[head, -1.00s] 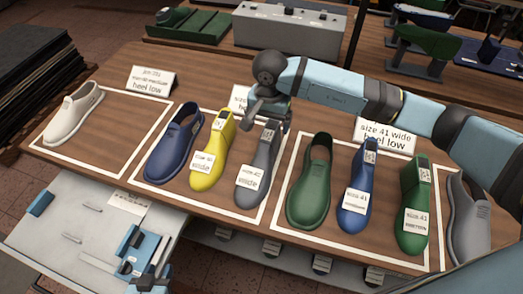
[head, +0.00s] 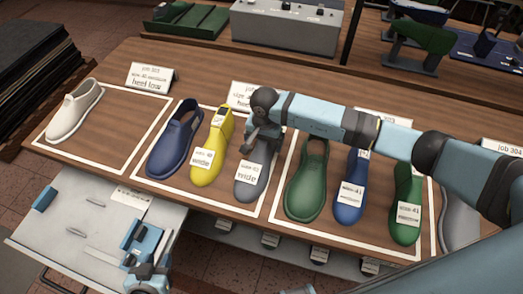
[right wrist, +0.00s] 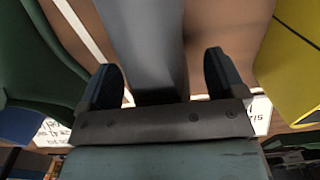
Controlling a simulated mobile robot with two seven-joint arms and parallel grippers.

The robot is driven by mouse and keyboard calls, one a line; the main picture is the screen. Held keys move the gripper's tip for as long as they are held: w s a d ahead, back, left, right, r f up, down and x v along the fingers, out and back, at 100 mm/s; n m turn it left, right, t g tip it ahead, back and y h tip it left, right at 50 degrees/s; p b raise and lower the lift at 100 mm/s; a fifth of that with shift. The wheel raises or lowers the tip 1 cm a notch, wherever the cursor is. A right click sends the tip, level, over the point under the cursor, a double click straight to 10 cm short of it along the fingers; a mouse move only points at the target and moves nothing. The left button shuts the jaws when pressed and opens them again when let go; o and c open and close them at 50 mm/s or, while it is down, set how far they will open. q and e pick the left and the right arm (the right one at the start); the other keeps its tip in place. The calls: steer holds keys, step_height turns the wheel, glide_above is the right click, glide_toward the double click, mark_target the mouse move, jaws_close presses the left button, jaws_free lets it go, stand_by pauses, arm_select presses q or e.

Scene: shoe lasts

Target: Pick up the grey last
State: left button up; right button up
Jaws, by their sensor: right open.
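The grey last (head: 252,179) stands on the table at the right end of the middle white-outlined area, with a white "wide" tag on it. My right gripper (head: 250,141) is at its upper end, partly hiding it. In the right wrist view the grey last (right wrist: 148,45) lies between the two fingers of my right gripper (right wrist: 160,78), which are open with a gap visible on the right side. My left gripper (head: 148,272) is low at the left, over the open drawer; its fingers are not clear.
A yellow last (head: 210,160) stands close left of the grey last, beside a navy shoe (head: 175,142). A green shoe (head: 306,180), blue last (head: 349,190) and green last (head: 406,205) stand to the right. A sign (head: 243,95) stands behind. A white shoe (head: 75,112) is far left.

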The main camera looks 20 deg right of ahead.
steer(key=shift+c, duration=0.4)
steer(key=c, duration=1.4)
steer(key=shift+r, duration=0.15)
